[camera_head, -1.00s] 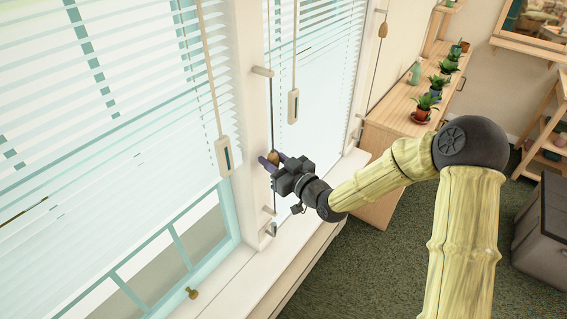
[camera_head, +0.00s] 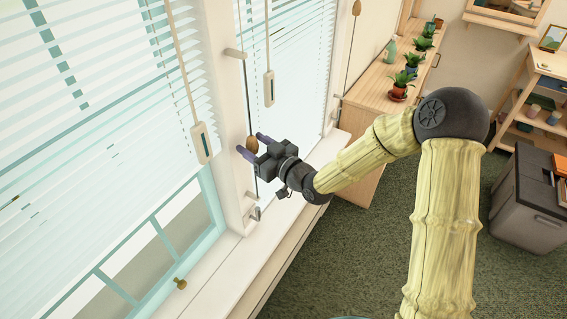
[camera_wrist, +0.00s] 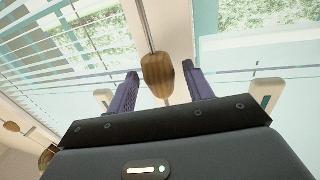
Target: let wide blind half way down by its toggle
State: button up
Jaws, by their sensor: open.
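The wide blind (camera_head: 70,130) hangs over the large left window in the head view, with bare window below its slats. A brown wooden toggle (camera_head: 252,144) hangs on a cord in front of the white post between the two windows. My gripper (camera_head: 250,146) is open, with one finger on each side of the toggle. In the wrist view the toggle (camera_wrist: 157,75) shows between the spread fingers (camera_wrist: 161,70), with clear gaps on both sides. Its cord runs up out of that view.
Pale pulls with green bars (camera_head: 203,142) (camera_head: 269,88) hang on cords beside the post. Pegs (camera_head: 234,53) and a small metal hook (camera_head: 255,213) stick out from it. A narrower blind (camera_head: 290,60) is to the right. The sill (camera_head: 225,265) runs below; a plant cabinet (camera_head: 375,100) stands behind.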

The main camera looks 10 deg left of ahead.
jog(key=b+v, duration=0.4)
jog(key=v, duration=1.2)
jog(key=shift+d, duration=0.1)
